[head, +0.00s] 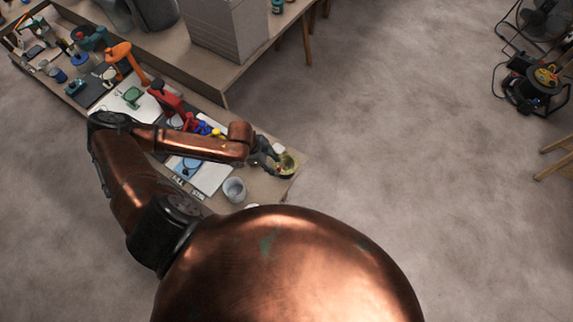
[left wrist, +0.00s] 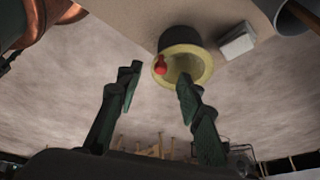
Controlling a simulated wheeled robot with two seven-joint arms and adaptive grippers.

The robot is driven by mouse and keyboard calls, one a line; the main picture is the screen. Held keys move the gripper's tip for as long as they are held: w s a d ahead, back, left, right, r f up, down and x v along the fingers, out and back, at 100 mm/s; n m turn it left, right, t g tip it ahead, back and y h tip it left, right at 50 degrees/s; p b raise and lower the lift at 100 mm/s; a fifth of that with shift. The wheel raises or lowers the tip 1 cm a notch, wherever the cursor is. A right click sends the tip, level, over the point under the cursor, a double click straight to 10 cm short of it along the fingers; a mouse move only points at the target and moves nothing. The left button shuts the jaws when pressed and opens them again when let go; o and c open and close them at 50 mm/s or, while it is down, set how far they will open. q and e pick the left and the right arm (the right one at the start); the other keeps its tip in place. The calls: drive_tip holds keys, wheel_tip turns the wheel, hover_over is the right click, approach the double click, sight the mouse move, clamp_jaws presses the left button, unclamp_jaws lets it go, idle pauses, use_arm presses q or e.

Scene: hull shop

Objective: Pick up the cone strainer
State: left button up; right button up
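A dark round tub with a pale yellow rim (head: 287,164) stands at the near right corner of the bench. It also shows in the left wrist view (left wrist: 207,68), with a small red thing (left wrist: 160,65) at its opening. I cannot tell whether the red thing belongs to the cone strainer; no cone shape shows clearly. My left gripper (head: 268,155) is beside the tub. In the left wrist view its dark fingers (left wrist: 158,88) are apart with nothing held between them, and the right fingertip overlaps the tub's opening. My right gripper is not in view.
A grey cup (head: 234,188) stands near the bench's front edge. A small white block (left wrist: 237,42) lies beside the tub.

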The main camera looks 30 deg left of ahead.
sight(279, 169)
use_arm(q)
drive_tip(key=x, duration=0.4)
drive_tip(key=shift+f+b, duration=0.4)
drive_tip(key=c, duration=0.9)
clamp_jaws()
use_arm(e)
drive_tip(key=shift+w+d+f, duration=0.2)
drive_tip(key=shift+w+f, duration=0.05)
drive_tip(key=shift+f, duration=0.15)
